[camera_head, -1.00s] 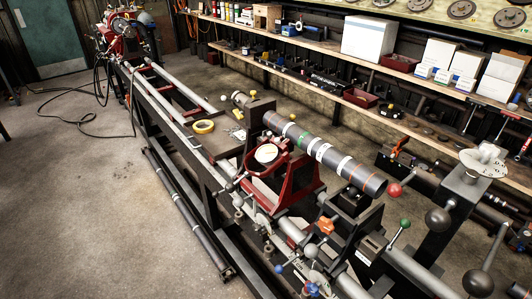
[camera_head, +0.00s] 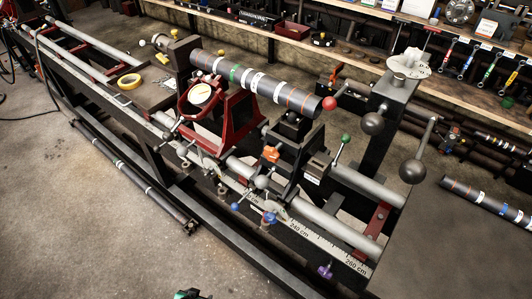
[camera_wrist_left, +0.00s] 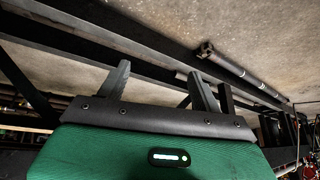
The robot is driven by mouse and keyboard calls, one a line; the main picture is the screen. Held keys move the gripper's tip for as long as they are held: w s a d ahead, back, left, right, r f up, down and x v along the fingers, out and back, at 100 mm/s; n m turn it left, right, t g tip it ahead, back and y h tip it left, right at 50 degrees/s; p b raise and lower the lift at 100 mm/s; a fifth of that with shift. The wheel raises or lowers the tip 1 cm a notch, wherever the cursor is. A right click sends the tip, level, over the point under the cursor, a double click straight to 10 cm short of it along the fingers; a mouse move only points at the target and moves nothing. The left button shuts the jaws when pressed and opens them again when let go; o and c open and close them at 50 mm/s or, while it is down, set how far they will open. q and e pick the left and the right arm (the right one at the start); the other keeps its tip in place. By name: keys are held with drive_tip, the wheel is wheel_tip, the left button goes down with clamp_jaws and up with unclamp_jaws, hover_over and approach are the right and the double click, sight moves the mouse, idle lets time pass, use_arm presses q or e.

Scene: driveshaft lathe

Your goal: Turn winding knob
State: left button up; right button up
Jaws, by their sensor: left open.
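Several knobs sit on the lathe, and I cannot tell which is the winding knob. In the head view there are a red ball (camera_head: 330,104), a green ball (camera_head: 346,138), an orange knob (camera_head: 270,154), a blue knob (camera_head: 269,217) and a purple knob (camera_head: 325,271). Two dark grey balls (camera_head: 373,123) are on the right side. My left gripper (camera_wrist_left: 160,82) is open and empty in the left wrist view, its two fingers apart. Only a small green and black part of it shows at the bottom edge of the head view. My right gripper is not seen.
A dark driveshaft tube (camera_head: 256,82) with white and green bands rests on the lathe supports. The lathe rail (camera_head: 320,226) has a centimetre scale beside it. A thin striped shaft (camera_head: 122,170) lies low along the front. The concrete floor (camera_head: 70,230) at left is clear.

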use_arm(q)
drive_tip(key=w+d+r+t, duration=0.2)
drive_tip(key=w+r, duration=0.7)
drive_tip(key=m+t+h+b, duration=0.4)
drive_tip(key=t+h, duration=0.3)
drive_tip(key=h, duration=0.3)
approach(269, 155)
drive_tip(key=p+x, duration=0.1)
drive_tip(key=x, duration=0.3)
drive_tip(key=p+x, duration=0.1)
drive_tip(key=x, duration=0.4)
drive_tip(key=shift+r, duration=0.2)
drive_tip(key=shift+w+d+f, duration=0.1)
drive_tip(key=shift+w+d, duration=0.3)
drive_tip(key=shift+w, duration=0.05)
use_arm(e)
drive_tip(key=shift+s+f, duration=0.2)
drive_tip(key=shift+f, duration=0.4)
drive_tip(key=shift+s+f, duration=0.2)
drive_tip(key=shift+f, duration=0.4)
use_arm(q)
drive_tip(key=c, duration=1)
drive_tip(key=shift+p, duration=0.3)
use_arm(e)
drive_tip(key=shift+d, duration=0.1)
